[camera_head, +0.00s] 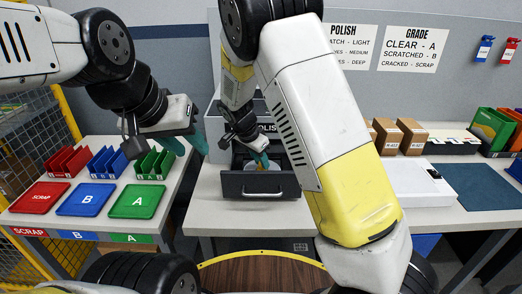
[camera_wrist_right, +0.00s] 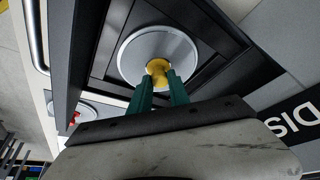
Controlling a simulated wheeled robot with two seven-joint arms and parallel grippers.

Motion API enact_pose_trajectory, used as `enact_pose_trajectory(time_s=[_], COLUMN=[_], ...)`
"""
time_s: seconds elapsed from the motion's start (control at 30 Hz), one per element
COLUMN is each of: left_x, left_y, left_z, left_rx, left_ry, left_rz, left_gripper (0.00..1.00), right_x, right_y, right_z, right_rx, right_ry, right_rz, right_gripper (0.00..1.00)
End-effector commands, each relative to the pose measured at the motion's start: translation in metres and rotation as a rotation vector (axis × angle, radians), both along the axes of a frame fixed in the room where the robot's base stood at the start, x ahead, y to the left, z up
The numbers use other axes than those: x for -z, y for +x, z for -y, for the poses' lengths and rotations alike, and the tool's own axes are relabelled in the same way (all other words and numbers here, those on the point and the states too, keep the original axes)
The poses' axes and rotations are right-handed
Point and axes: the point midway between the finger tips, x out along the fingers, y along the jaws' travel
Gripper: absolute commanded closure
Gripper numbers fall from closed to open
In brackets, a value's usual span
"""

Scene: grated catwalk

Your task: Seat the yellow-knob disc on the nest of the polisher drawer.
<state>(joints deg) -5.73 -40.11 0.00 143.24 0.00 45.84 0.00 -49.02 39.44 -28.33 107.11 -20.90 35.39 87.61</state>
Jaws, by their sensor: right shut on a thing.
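The yellow-knob disc (camera_wrist_right: 132,58) is a round silver plate with a yellow knob (camera_wrist_right: 157,68) in its middle. In the right wrist view, the teal fingers of my right gripper (camera_wrist_right: 160,80) are shut on the knob. The dark polisher drawer (camera_head: 260,186) is pulled open, and the disc is within its walls. The nest is hidden under the disc, and I cannot tell whether the disc touches it. In the head view, my right gripper (camera_head: 262,160) is over the drawer. My left gripper (camera_head: 186,144) is open and empty above the table on the left.
Red, blue and green trays (camera_head: 136,201) with racks behind them stand on the left table. A disc with a red knob (camera_wrist_right: 75,118) shows beside the drawer in the wrist view. Brown boxes (camera_head: 412,137) and a blue-grey mat (camera_head: 480,187) are on the right. My right arm hides the middle.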

Motion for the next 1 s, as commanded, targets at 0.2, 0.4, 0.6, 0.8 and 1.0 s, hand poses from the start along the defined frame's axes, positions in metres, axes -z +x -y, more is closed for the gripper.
enact_pose_trajectory(time_s=[0.2,0.4,0.6,0.8,1.0], left_x=[0.0000,0.0000,0.0000,0.0000,0.0000], left_y=[0.0000,0.0000,0.0000,0.0000,0.0000], left_z=[0.0000,0.0000,0.0000,0.0000,0.0000], left_rx=[0.000,0.000,0.000,0.000,0.000], left_ry=[0.000,0.000,0.000,0.000,0.000], left_rz=[0.000,0.000,0.000,0.000,0.000], left_gripper=[0.64,0.64,0.64,0.64,0.64], right_x=[-0.0004,-0.0004,-0.0004,-0.0004,-0.0013], right_y=[0.0002,0.0002,0.0001,0.0001,0.0002], right_z=[-0.0001,-0.0001,-0.0002,-0.0002,-0.0002], right_rx=[0.000,0.000,0.000,0.000,0.000], right_ry=[0.001,0.001,0.000,0.000,0.001], right_rz=[0.001,0.001,0.000,0.000,0.001], right_gripper=[1.00,0.52,0.49,0.34,0.34])
